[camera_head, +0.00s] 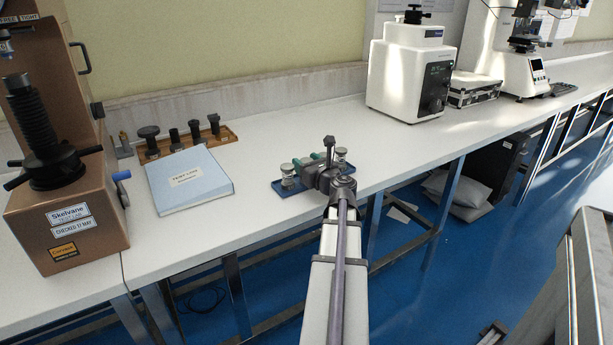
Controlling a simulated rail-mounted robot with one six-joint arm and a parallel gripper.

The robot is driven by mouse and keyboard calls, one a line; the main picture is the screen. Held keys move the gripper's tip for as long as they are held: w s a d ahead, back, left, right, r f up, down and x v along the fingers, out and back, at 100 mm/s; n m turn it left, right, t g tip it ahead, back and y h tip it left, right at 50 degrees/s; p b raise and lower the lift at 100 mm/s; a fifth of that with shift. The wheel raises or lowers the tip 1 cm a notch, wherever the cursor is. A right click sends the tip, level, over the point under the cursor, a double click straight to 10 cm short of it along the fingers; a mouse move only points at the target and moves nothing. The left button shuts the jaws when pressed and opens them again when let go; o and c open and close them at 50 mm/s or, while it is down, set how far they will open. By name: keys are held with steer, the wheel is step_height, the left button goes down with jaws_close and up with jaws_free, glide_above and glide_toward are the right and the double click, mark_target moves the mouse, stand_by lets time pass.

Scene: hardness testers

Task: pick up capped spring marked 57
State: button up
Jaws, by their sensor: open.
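A small blue tray (283,191) lies near the front edge of the white bench, partly hidden behind my arm. On it stand small silver capped pieces that look like capped springs, one at the left (288,174) and one at the right (341,154). Green parts (307,163) show between them. No number can be read, so I cannot tell which is marked 57. My gripper (321,171) is at the tray, between the silver pieces in the picture. It is open, and its fingertips are hard to make out. I see nothing held in it.
A blue-grey binder (189,180) lies left of the tray, with a wooden rack (207,139) of dark knobbed parts behind it. A brown tester (68,225) stands far left. A white tester (405,75) and a case (474,90) stand further right. Bench behind the tray is clear.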

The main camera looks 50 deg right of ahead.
steer(key=c, duration=0.8)
